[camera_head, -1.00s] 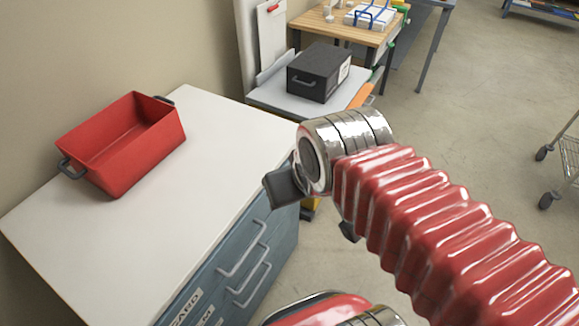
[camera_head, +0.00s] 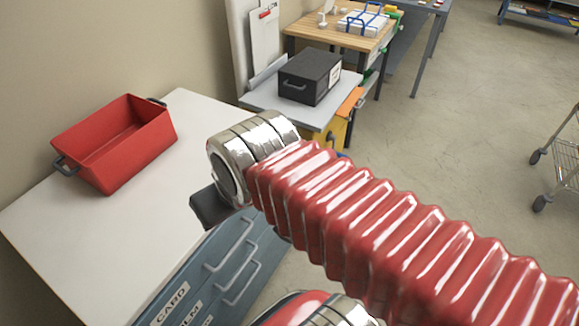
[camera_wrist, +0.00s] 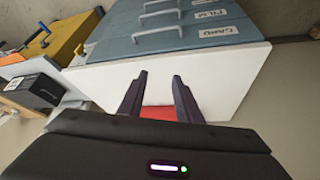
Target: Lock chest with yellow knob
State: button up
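A blue-grey chest of drawers (camera_head: 225,262) with grey bar handles and white labels, one reading CARD, stands at lower left under a white top. It also shows in the wrist view (camera_wrist: 165,40), turned upside down. A yellow-fronted unit (camera_head: 337,132) stands behind it; its yellow front (camera_wrist: 62,45) with a dark handle is at the wrist view's left.
A red bin (camera_head: 115,145) with dark handles sits on the white top (camera_head: 120,235). A black box (camera_head: 309,76) sits on the grey top (camera_head: 262,98) behind. A wooden table (camera_head: 310,33) and a wire cart (camera_head: 565,150) stand farther off. Open floor lies at right.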

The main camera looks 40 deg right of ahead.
jog(key=shift+w, duration=0.1)
dwell(0.3)
jog(key=w+d+f+m+g+y, duration=0.1)
jog(key=w+d+f+m+y, duration=0.9)
jog(key=w+d+f+m, duration=0.6)
jog(key=s+d+f+m+t+h, duration=0.2)
jog(key=d+f+m+t, duration=0.4)
jog(key=d, duration=0.7)
jog(key=s+d+f+m+t+h, duration=0.1)
jog(key=s+d+f+m+t, duration=0.2)
jog(key=d+f+m+t, duration=0.3)
jog(key=d+f+m, duration=0.4)
jog(key=d+f, duration=0.1)
jog(key=d, duration=0.2)
jog(key=shift+s+d+h, duration=0.2)
jog(key=shift+d+h, duration=0.15)
jog(key=shift+h, duration=0.05)
jog(key=shift+w, duration=0.1)
